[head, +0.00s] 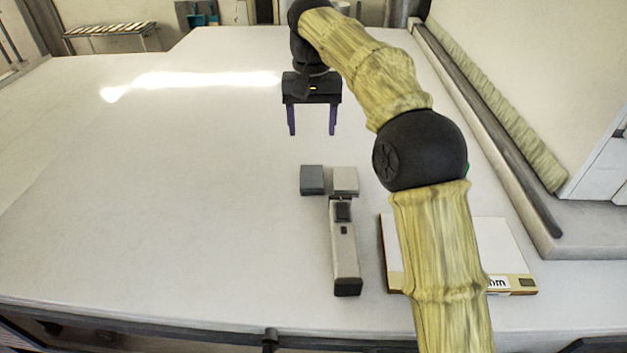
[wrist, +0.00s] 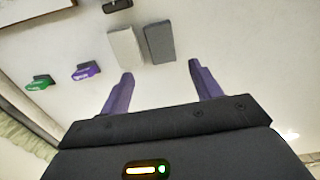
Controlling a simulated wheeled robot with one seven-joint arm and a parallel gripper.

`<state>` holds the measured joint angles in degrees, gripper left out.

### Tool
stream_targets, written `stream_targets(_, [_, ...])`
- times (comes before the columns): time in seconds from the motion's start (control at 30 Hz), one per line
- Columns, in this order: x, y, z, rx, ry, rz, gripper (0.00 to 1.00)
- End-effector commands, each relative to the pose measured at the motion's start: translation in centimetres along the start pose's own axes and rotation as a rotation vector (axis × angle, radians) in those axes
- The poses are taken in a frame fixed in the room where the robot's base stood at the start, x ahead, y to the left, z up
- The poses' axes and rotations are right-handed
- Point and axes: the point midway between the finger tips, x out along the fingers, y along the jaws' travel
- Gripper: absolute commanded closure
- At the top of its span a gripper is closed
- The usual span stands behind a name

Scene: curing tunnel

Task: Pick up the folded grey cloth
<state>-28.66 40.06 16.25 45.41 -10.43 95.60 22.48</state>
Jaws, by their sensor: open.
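A dark grey folded piece (head: 312,180), which looks like the grey cloth, lies flat on the white surface. It also shows in the wrist view (wrist: 159,42). A paler, beige-grey piece (head: 345,181) of similar size lies close beside it, to its right in the head view and to its left in the wrist view (wrist: 126,46). My gripper (head: 312,134) is open and empty, above the surface and beyond both pieces in the head view. In the wrist view its two purple fingers (wrist: 162,84) are apart, and the dark grey piece lies ahead of the gap between them.
A long grey device with black parts (head: 344,245) lies just nearer than the paler piece. A flat white-topped box (head: 510,250) is partly behind my arm. Small purple (wrist: 86,72) and green (wrist: 40,83) items lie left in the wrist view. The surface's left side is clear.

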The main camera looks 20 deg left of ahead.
Motion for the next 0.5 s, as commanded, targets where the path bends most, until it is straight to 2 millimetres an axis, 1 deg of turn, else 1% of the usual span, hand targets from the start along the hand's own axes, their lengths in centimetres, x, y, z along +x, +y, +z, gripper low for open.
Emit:
stream_targets(0.03, [0.7, 0.0, 0.0, 0.0, -0.002, 0.001, 0.36])
stream_targets(0.17, [2.2, -0.1, 0.1, -0.002, -0.002, 0.001, 0.36])
stream_targets(0.37, [4.7, 0.3, 0.0, 0.004, -0.002, 0.001, 0.36])
stream_targets(0.5, [6.7, 0.4, 0.0, 0.005, -0.004, 0.001, 0.36])
